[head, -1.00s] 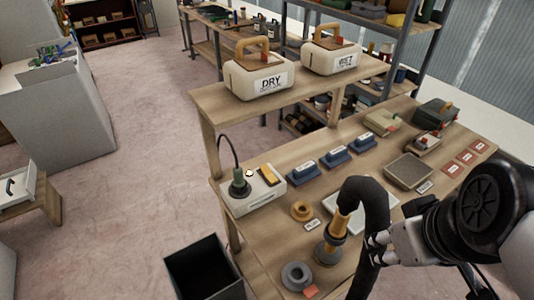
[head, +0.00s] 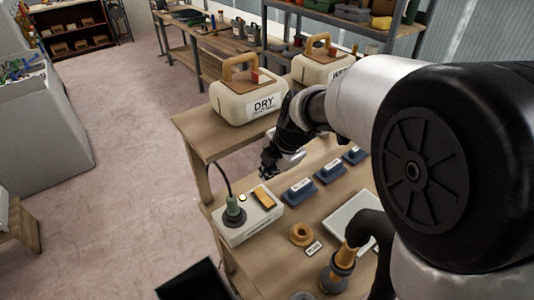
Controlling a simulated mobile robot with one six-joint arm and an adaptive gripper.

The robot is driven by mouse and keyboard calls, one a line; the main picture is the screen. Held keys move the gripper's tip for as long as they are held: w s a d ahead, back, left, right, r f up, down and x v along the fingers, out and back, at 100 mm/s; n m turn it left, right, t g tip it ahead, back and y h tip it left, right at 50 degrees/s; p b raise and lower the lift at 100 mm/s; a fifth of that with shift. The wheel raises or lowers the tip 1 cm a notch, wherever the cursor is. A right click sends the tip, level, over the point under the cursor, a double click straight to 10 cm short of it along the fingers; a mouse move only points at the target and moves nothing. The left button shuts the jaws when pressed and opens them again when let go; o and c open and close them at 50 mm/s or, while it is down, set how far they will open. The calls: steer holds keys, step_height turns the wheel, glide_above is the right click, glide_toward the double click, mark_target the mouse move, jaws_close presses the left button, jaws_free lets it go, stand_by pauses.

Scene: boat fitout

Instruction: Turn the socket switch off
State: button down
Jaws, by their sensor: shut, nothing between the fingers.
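The socket box (head: 243,224) is a pale block at the left end of the workbench. The spot looks whitish. My gripper (head: 267,173) is shut and empty. It hangs in the air above and behind the switch, apart from it, with its fingers pointing down. The switch stays visible below it.
The DRY case (head: 240,103) stands on the raised shelf (head: 199,135) close to my gripper. Several blue blocks (head: 299,190) lie right of the socket box. A dark bin (head: 195,281) is below left.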

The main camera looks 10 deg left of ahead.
mark_target(256, 193)
stand_by(0.3)
steer(key=b+x, duration=0.3)
steer(key=x, duration=1.1)
